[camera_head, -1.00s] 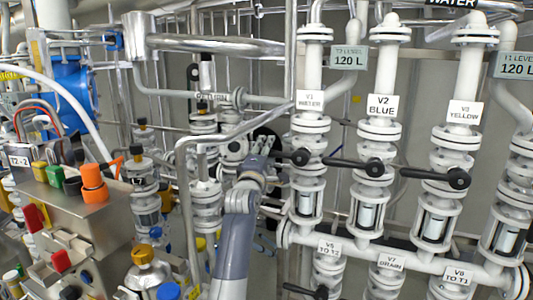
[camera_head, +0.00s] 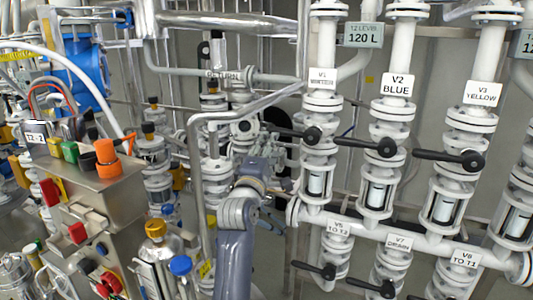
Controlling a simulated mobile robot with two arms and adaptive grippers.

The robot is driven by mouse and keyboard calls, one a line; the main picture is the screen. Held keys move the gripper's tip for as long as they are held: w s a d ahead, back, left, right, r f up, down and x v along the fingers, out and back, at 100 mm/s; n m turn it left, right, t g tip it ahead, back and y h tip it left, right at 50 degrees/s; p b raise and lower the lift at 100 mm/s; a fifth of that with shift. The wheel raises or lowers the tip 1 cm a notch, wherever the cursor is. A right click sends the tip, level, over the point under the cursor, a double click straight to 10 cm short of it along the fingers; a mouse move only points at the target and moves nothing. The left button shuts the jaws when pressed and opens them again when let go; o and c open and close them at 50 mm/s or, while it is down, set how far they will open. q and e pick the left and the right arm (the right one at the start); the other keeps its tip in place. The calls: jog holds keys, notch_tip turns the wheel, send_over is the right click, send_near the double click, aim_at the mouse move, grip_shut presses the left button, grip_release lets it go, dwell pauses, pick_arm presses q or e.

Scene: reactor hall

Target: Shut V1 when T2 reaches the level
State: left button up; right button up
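Valve V1, with its white label (camera_head: 322,77), is on the leftmost of three labelled white pipes. Its black lever handle (camera_head: 290,131) points left, crosswise to the pipe. The T2 level sign (camera_head: 362,34) reads 120 L and stands above and to the right of V1. My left arm rises from the bottom centre. Its gripper (camera_head: 282,187) is below V1's handle, apart from it, and small and partly hidden by my wrist. Whether its fingers are open cannot be made out. My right gripper is not in view.
V2's handle (camera_head: 366,146) and V3's handle (camera_head: 450,158) also point left, close beside V1. Lower handles sit beneath them. A bent steel rail (camera_head: 194,180) stands left of my arm. A metal control box (camera_head: 95,195) with coloured knobs fills the left.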

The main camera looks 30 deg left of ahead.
pick_arm(q)
jog(key=shift+v, duration=1.05)
jog(key=shift+a, duration=0.1)
